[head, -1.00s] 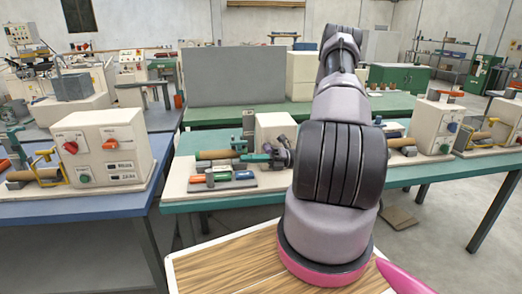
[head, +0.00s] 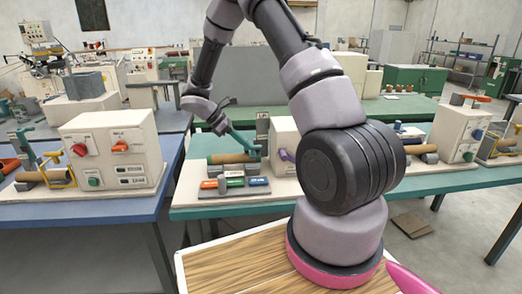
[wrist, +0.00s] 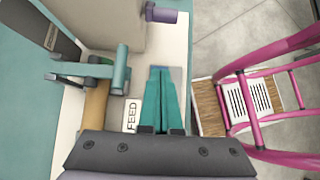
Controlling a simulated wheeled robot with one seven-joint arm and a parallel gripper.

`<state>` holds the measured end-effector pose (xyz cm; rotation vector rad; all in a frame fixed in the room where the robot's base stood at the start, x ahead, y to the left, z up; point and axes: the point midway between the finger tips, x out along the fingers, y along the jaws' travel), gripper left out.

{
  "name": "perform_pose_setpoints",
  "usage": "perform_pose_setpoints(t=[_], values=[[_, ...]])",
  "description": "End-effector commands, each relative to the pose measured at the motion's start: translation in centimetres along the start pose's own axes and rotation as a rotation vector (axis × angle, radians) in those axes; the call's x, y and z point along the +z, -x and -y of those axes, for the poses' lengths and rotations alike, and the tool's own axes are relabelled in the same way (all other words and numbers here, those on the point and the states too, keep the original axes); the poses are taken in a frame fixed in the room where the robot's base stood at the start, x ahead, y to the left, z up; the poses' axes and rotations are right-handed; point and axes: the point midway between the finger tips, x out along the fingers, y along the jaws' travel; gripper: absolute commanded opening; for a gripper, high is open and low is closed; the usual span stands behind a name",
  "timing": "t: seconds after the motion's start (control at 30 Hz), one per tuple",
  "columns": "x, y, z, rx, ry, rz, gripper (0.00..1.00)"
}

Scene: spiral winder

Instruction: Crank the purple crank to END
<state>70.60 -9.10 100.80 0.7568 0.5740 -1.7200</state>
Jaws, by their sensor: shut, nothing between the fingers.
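The purple crank (head: 284,155) sits low on the front of the cream winder box (head: 284,131) on the middle table. My arm stands just right of it in the head view. In the wrist view the purple handle (wrist: 163,14) shows at the top edge, beyond and apart from my fingertips. My gripper (wrist: 161,70) has teal fingers, closed together and empty. In the head view my gripper (head: 254,148) is left of the crank, above the tan roll (head: 233,158). No END mark is readable.
A teal lever (wrist: 121,68) crosses the tan roll, left of my fingers, near a FEED label (wrist: 131,116). A tray with orange, green and blue pieces (head: 236,186) lies in front of the roll. Another winder stands on the blue table (head: 80,207) at left.

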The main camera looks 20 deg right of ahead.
Motion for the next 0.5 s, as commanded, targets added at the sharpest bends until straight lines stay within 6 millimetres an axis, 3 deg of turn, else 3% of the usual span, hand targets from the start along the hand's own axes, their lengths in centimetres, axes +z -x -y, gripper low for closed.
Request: perform_pose_setpoints(t=[0.5], values=[[0.6, -9.8, 0.2, -0.010, -0.007, 0.001, 0.00]])
